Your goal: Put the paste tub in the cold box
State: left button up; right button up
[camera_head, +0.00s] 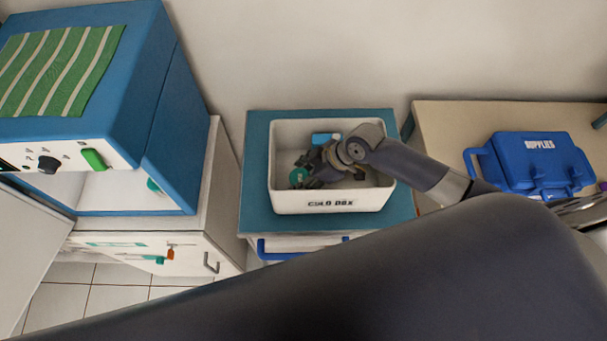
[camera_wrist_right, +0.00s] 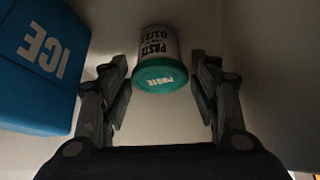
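The paste tub (camera_head: 298,176), white with a teal lid, is inside the white cold box (camera_head: 330,203), toward its left side. In the right wrist view the tub (camera_wrist_right: 158,76) sits between the fingers of my right gripper (camera_wrist_right: 162,88), with a gap visible on each side. In the head view my right gripper (camera_head: 307,171) is down inside the box, beside the tub and partly covering it. The gripper is open. My left gripper is not in view.
A blue ice pack (camera_head: 325,138) lies at the back of the box, left of the gripper in the wrist view (camera_wrist_right: 40,62). The box stands on a teal-topped cabinet (camera_head: 257,150). A blue supplies case (camera_head: 540,165) is at right, a blue appliance (camera_head: 165,100) at left.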

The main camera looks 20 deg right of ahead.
jog(key=shift+r, duration=0.2)
jog(key=shift+d+r, duration=0.15)
jog(key=shift+d, duration=0.05)
jog(key=b+v, duration=0.1)
jog(key=v, duration=1)
jog(key=shift+r+b, duration=0.25)
jog(key=shift+b, duration=0.05)
jog(key=shift+s+r, duration=0.1)
jog(key=shift+s, duration=0.05)
